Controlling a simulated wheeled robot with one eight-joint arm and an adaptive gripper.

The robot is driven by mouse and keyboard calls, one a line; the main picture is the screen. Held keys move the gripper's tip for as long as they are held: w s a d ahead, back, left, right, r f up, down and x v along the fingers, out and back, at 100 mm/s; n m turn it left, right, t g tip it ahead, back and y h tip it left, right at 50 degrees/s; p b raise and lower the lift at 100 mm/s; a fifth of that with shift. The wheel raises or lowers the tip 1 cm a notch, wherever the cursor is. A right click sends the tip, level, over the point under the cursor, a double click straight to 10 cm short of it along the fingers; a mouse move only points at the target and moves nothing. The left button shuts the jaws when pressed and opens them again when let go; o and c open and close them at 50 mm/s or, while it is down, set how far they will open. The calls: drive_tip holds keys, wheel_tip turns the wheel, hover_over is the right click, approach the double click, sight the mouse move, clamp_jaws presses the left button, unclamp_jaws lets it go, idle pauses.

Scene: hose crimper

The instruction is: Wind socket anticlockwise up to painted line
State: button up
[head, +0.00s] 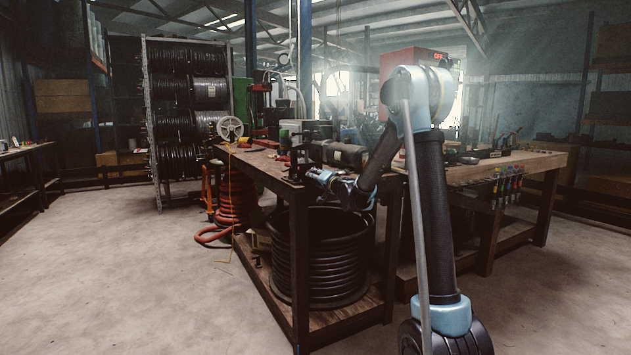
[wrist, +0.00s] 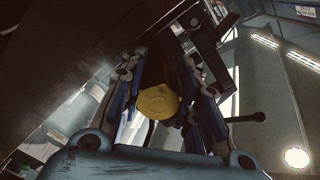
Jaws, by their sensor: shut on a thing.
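A yellow round piece, seen end-on, which I take to be the socket (wrist: 158,101), sits between the fingers of my gripper (wrist: 166,84) in the wrist view. My gripper is shut on it, one finger on each side. In the head view my gripper (head: 318,176) is at the near edge of the workbench, beside a dark vice-like fixture (head: 298,162). The socket is too small and covered to make out there. I cannot make out a painted line in either view.
The wooden workbench (head: 262,163) carries dark cylinders and tools. A large coil of black hose (head: 325,262) stands on its lower shelf. A second bench (head: 510,164) is to the right. Hose reels (head: 180,88) stand behind at left. The floor at left is clear.

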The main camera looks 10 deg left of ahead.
drive_tip(key=n, duration=0.7)
drive_tip(key=shift+w+d+f, duration=0.1)
drive_tip(key=shift+d+f, duration=0.05)
drive_tip(key=shift+d, duration=0.05)
drive_tip(key=n, duration=0.7)
drive_tip(key=shift+w+d+n, duration=0.1)
drive_tip(key=shift+d+n, duration=0.05)
drive_tip(key=shift+n, duration=0.15)
drive_tip(key=n, duration=1.2)
drive_tip(key=shift+r, duration=0.25)
drive_tip(key=o, duration=1.1)
drive_tip(key=shift+c, duration=0.2)
drive_tip(key=shift+w, duration=0.1)
